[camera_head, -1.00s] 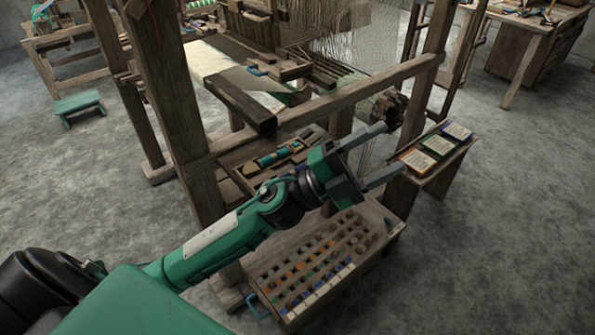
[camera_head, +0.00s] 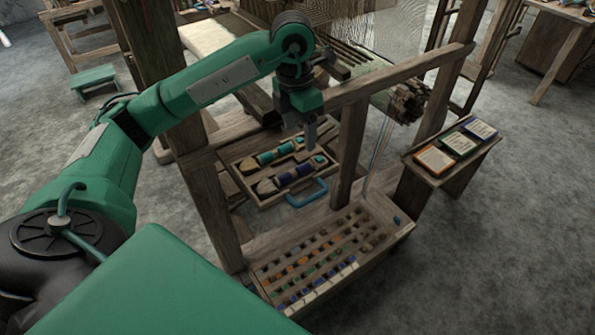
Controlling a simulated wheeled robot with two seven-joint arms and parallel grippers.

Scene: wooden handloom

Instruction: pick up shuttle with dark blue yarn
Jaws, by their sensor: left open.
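The shuttle with dark blue yarn (camera_head: 285,180) lies in the front slot of a wooden tray (camera_head: 262,203) inside the loom frame. A shuttle with teal yarn (camera_head: 267,157) lies in the slot behind it. My left gripper (camera_head: 309,133) points down, open and empty, above the tray's right end in the picture. It is apart from the dark blue shuttle, up and to its right. Its jaws are seen nearly edge-on, so their gap is hard to see. My right gripper is not in view.
A loom rail (camera_head: 390,78) and a post (camera_head: 350,150) stand close to my left gripper. A blue handle (camera_head: 307,193) is at the tray's front right. A sloped board of small coloured pieces (camera_head: 375,265) is below. A side stand (camera_head: 440,185) holds three cards.

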